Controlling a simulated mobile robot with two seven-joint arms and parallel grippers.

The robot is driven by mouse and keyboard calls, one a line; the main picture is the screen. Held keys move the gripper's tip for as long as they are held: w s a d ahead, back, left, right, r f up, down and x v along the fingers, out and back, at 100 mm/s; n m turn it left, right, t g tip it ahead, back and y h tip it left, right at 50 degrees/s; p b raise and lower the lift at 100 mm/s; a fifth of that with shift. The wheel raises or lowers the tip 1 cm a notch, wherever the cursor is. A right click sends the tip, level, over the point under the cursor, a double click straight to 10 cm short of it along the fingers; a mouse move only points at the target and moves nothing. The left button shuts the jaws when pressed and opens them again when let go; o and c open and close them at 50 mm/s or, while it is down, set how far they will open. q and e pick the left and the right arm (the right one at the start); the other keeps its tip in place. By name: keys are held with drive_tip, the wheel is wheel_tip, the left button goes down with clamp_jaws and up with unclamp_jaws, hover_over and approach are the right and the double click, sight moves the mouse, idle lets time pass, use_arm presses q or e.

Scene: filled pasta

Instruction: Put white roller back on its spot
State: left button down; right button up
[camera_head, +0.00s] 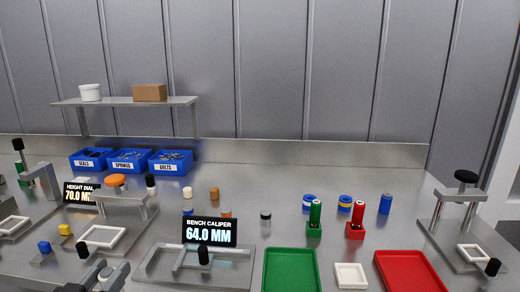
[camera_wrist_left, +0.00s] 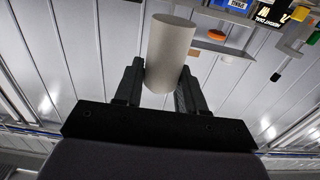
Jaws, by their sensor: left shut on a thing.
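My left gripper (camera_head: 102,270) comes in at the bottom left edge of the head view, in front of the white square frame of the height dial station. In the left wrist view my left gripper (camera_wrist_left: 162,72) is shut on a plain whitish-grey cylinder, the white roller (camera_wrist_left: 171,42), which sticks out beyond the fingertips. I cannot make out the held roller in the head view. A small white cylinder (camera_head: 187,193) stands on the bench behind the caliper display. My right gripper is not in view.
The bench caliper (camera_head: 190,262) with its 64.0 MM display (camera_head: 209,232) stands right of the gripper. The height dial station (camera_head: 122,207) is behind it. A green tray (camera_head: 290,284), small white tray (camera_head: 350,276) and red tray (camera_head: 410,284) line the front. Blue bins (camera_head: 128,161) stand at the back.

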use_arm(q)
drive_tip(key=s+d+f+n+y, duration=0.1)
drive_tip(key=s+d+f, duration=0.3)
drive_tip(key=d+f, duration=0.1)
drive_tip(key=shift+s+d+f+y, duration=0.2)
drive_tip(key=shift+d+f+y, duration=0.1)
drive_tip(key=shift+d, duration=0.1)
drive_tip(key=shift+a+r, duration=0.1)
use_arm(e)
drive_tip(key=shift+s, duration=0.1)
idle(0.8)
